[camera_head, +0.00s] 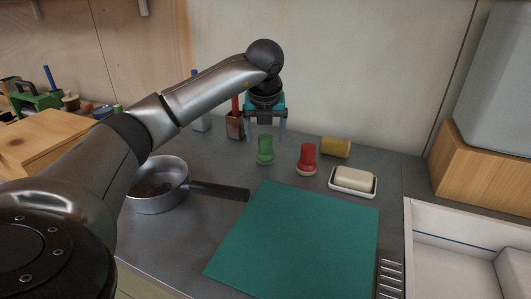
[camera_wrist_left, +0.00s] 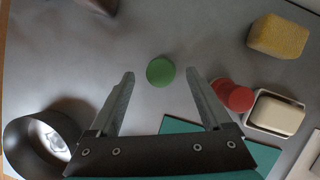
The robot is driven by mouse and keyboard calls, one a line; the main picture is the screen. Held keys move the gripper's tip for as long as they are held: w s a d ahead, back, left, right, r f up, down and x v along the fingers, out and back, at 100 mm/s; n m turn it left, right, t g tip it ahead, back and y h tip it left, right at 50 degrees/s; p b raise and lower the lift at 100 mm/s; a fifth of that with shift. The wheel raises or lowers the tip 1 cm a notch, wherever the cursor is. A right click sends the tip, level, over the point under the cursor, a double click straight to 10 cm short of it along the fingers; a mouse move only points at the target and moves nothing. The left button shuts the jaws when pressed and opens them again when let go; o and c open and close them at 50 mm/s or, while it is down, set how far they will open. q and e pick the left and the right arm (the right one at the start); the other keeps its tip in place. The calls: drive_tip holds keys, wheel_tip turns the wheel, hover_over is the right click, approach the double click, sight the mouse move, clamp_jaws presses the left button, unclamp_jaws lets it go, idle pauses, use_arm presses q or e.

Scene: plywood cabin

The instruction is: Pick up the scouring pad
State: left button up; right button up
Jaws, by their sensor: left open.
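The scouring pad (camera_head: 336,147) looks like a yellow block, lying on the grey counter near the back wall, behind the butter dish. In the left wrist view the yellow pad (camera_wrist_left: 278,36) is at the upper right, apart from the fingers and outside the gap between them. My left gripper (camera_head: 266,130) is open and empty, pointing down at the back of the counter, to the left of the pad. In the left wrist view its fingers (camera_wrist_left: 161,75) are spread, with the green shaker (camera_wrist_left: 160,71) showing between their tips. My right gripper is not in view.
A red shaker (camera_head: 306,159) and a white dish (camera_head: 353,181) with a pale block stand near the pad. The green shaker (camera_head: 265,150) is below my left gripper. A saucepan (camera_head: 157,195) sits left. A teal mat (camera_head: 295,240) lies bare in front; a sink (camera_head: 470,255) is right.

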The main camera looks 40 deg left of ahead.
sight(265, 137)
use_arm(q)
drive_tip(key=shift+b+x, duration=0.65)
drive_tip(key=shift+x, duration=0.85)
drive_tip(key=shift+b+x, duration=0.35)
drive_tip(key=shift+x, duration=0.75)
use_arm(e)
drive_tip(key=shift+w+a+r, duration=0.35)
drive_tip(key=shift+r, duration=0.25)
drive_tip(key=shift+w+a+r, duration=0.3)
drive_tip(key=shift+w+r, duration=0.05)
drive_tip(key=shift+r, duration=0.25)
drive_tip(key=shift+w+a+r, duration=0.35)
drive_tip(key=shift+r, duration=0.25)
use_arm(q)
drive_tip(key=shift+w+a+r, duration=0.1)
drive_tip(key=shift+r, duration=0.05)
clamp_jaws()
